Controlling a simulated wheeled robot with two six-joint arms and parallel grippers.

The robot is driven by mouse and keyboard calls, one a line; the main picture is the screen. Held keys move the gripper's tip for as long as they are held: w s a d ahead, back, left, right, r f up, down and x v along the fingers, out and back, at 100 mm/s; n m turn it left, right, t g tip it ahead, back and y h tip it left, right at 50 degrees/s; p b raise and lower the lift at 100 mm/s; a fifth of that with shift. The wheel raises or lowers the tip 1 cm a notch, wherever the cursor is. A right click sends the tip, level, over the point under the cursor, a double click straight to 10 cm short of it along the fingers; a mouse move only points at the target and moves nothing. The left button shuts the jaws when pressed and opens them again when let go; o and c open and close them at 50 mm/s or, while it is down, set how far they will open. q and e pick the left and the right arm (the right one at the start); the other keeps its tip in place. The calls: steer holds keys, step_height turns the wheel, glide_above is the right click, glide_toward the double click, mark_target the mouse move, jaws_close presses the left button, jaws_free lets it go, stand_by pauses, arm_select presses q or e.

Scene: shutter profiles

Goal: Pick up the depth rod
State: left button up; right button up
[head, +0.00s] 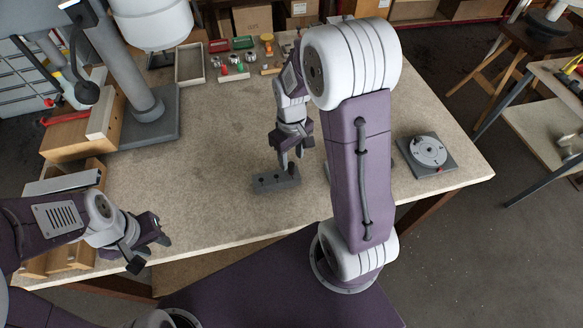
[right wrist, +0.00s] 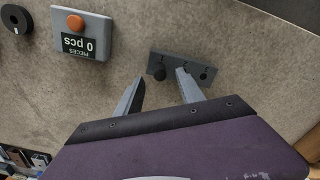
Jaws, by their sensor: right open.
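A dark grey block (right wrist: 194,66) with several dark round spots along its top lies on the table. In the head view the block (head: 264,184) sits just below my right gripper (head: 291,161). A dark round knob stands at the block's left end in the right wrist view; it may be the top of the depth rod (right wrist: 158,72), but its shaft is hidden. My right gripper (right wrist: 160,77) is open, its fingertips to either side of the knob in that view, with no contact visible. My left gripper (head: 149,248) is open and empty at the table's left front.
A counter box (right wrist: 84,34) with an orange button reads "0 pcs", beside a black round disc (right wrist: 16,18). A round dial device (head: 429,152) stands at the table's right. Wooden boxes (head: 80,135) and small parts line the left and back. The table's middle is clear.

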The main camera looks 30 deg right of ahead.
mark_target(291, 164)
step_height(291, 164, down, 4)
steer(key=shift+f, duration=0.15)
steer(key=shift+w+f, duration=0.15)
steer(key=shift+f, duration=0.2)
jaws_close()
steer(key=shift+r, duration=0.1)
